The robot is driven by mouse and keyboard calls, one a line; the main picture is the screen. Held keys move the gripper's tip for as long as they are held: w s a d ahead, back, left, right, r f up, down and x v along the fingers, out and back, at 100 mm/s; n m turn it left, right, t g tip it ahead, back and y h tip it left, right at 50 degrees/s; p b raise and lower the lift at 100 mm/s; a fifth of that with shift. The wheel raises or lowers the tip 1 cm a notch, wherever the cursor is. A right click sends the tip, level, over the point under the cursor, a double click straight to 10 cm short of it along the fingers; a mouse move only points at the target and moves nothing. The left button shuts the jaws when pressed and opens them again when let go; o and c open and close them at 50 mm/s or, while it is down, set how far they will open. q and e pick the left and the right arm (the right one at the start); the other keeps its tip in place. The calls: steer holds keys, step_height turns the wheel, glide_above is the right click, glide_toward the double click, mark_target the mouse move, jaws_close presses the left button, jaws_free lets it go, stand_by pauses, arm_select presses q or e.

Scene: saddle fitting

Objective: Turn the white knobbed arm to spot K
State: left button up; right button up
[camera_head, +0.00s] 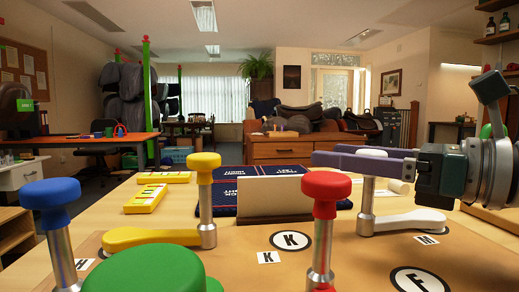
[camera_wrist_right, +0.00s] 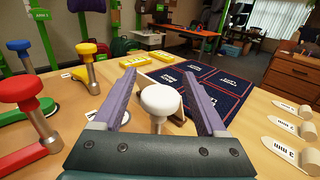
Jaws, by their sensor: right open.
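The white knobbed arm (camera_head: 405,221) lies on the tan board, with its upright metal post at the left end and its lever reaching right toward the M tag (camera_head: 426,240). Its white knob (camera_wrist_right: 161,99) tops the post. My right gripper (camera_head: 325,154) is open at knob height, and its purple fingers partly cover the knob in the head view. In the right wrist view the knob stands between the two spread fingers (camera_wrist_right: 160,72), with gaps on both sides. Spot K (camera_head: 291,241) is a black-ringed white disc left of the white post. My left gripper is out of view.
A red-knobbed post (camera_head: 325,196) stands in front of spot K. A yellow knobbed arm (camera_head: 150,237), a blue knob (camera_head: 50,192) and a large green knob (camera_head: 144,270) are further left. Spot F (camera_head: 420,281) is at the front right. A navy mat (camera_head: 228,181) lies behind.

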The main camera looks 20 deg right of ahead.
steer(key=shift+c, duration=0.3)
jaws_close()
stand_by(0.4)
stand_by(0.8)
